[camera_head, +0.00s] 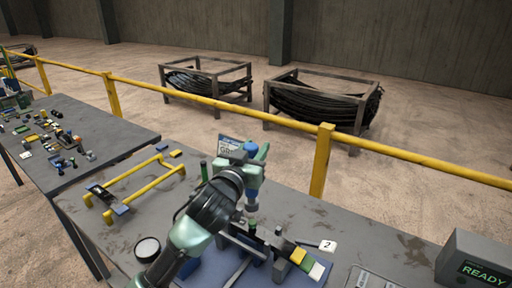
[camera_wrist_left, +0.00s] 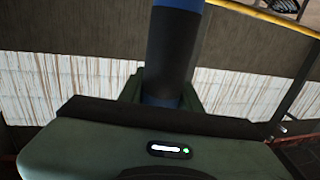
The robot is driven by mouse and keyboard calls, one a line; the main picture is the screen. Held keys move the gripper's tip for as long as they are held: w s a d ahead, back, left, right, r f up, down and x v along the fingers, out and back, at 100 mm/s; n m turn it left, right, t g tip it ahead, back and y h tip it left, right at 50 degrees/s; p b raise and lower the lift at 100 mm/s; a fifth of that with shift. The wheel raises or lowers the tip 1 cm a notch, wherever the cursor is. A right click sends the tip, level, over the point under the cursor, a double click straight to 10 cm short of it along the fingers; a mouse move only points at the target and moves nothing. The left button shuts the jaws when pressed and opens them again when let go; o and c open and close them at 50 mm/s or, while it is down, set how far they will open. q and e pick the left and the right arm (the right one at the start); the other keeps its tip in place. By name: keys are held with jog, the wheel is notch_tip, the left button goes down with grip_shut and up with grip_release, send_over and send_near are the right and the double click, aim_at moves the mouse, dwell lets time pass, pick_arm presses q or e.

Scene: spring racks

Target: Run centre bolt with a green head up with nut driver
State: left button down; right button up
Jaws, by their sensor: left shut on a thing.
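My left gripper (camera_head: 252,168) is shut on the nut driver, a blue and black cylinder that stands upright in the jaws. In the left wrist view the nut driver (camera_wrist_left: 174,50) rises between the fingers, black in the middle with blue ends. Its blue lower end (camera_head: 252,206) shows below the gripper. A bolt with a green head (camera_head: 252,222) stands just under it, on the dark spring assembly (camera_head: 270,238). I cannot tell whether driver and bolt touch. Another green-topped upright (camera_head: 204,170) stands to the left, partly beside my arm. My right gripper is out of view.
A yellow rack (camera_head: 130,185) and a round white-topped tin (camera_head: 147,248) are on the grey table (camera_head: 370,225). A tag marked 2 (camera_head: 327,246) lies beside coloured blocks. A READY box (camera_head: 478,265) stands at right. A yellow rail (camera_head: 400,155) runs behind.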

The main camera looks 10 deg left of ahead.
pick_arm(q)
jog(key=shift+w, duration=0.25)
jog(key=shift+w+f, duration=0.1)
jog(key=shift+f, duration=0.4)
notch_tip(320, 180, down, 4)
jog(key=b, duration=0.3)
jog(key=shift+f, duration=0.25)
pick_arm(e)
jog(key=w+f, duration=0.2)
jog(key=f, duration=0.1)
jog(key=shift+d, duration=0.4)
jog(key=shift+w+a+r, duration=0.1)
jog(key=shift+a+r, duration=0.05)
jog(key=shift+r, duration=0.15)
pick_arm(q)
jog(key=shift+p, duration=0.6)
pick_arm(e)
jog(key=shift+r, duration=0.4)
